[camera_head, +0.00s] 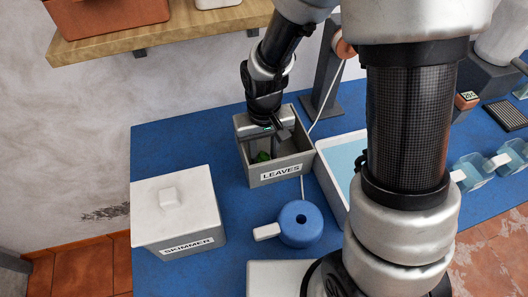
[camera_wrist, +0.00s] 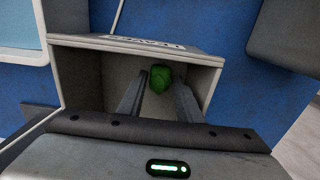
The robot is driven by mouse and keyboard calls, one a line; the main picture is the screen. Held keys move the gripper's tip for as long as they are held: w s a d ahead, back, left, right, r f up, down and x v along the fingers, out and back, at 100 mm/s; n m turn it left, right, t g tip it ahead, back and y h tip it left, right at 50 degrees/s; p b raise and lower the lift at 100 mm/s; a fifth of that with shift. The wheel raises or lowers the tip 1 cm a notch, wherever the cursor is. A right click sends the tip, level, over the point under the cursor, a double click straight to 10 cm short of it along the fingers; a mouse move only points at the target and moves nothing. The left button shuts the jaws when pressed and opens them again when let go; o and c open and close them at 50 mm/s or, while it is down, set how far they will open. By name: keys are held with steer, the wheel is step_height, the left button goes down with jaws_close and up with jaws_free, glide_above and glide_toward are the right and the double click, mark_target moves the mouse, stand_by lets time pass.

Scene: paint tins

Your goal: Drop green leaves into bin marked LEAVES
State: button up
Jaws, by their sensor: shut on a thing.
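The grey open bin marked LEAVES (camera_head: 281,174) stands on the blue table, below my gripper (camera_head: 266,146). Its inside walls and upside-down label also show in the wrist view (camera_wrist: 85,75). My gripper (camera_wrist: 160,85) points down into the bin's opening. It is shut on a small clump of green leaves (camera_wrist: 161,79), held between the fingertips. The green leaves also show in the head view (camera_head: 262,156), inside the bin's outline. I cannot tell whether they touch the bin floor. My gripper and wrist hide part of the bin's back.
A lidded box marked SKIMMER (camera_head: 178,210) stands at left. A round blue object with a white handle (camera_head: 300,224) lies in front of the bin. A tray of pale blue water (camera_head: 343,160) stands close on the right. A wooden shelf (camera_head: 160,35) juts out above.

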mark_target(264, 157)
steer(key=o, duration=0.7)
steer(key=shift+o, duration=0.2)
step_height(264, 157, up, 13)
steer(key=p, duration=0.3)
steer(key=s+d+r+m+t, duration=0.3)
steer(key=s+d+r+t, duration=0.2)
steer(key=s+d+r, duration=0.4)
steer(key=d+r, duration=0.4)
steer(key=r, duration=0.2)
steer(key=shift+s+d+r+t, duration=0.2)
steer(key=shift+d+r+t, duration=0.1)
steer(key=shift+r, duration=0.1)
